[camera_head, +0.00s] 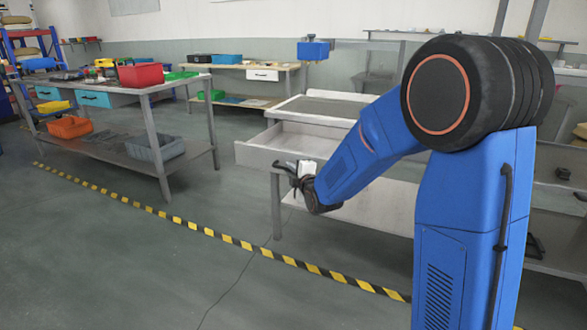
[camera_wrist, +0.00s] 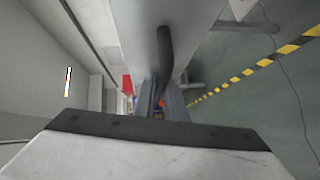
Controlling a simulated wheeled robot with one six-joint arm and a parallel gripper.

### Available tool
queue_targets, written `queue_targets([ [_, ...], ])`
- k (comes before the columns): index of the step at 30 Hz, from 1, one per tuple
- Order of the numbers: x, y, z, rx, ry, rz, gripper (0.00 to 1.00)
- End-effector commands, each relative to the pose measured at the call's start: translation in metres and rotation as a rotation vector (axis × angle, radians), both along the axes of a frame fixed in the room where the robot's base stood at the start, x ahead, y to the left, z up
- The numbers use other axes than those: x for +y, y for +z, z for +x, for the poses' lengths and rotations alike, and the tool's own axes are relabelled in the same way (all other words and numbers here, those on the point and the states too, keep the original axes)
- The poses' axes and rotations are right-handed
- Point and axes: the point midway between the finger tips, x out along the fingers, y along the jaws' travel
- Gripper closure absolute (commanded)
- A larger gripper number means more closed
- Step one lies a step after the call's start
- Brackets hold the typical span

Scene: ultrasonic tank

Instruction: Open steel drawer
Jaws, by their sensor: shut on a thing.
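The steel drawer (camera_head: 258,157) is a light grey box under a metal workbench in the middle of the head view. It stands out from the bench, and its empty-looking inside shows from above. My gripper (camera_head: 291,172) is at the drawer's front face and is shut on the dark drawer handle. In the wrist view, the dark handle (camera_wrist: 165,50) runs up from the jaws along the pale drawer front. The exact contact of the fingers on the handle is partly hidden.
The grey workbench (camera_head: 318,107) stands behind the drawer. Another bench (camera_head: 150,86) with a red bin (camera_head: 141,75) stands at the left. A yellow-black floor stripe (camera_head: 230,239) crosses the open floor in front.

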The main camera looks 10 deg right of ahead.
Motion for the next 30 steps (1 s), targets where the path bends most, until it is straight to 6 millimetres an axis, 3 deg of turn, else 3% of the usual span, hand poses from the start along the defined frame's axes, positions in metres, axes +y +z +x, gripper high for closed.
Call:
queue_targets([
  [6, 0.0069, -0.0011, -0.0106, 0.002, -0.001, 0.001, 1.0],
  [19, 0.0082, -0.0013, -0.0123, 0.002, -0.001, 0.0, 1.0],
  [20, 0.0082, -0.0013, -0.0123, 0.002, -0.001, 0.0, 0.82],
  [30, 0.0081, 0.0, -0.0118, 0.0, -0.001, 0.0, 0.82],
])
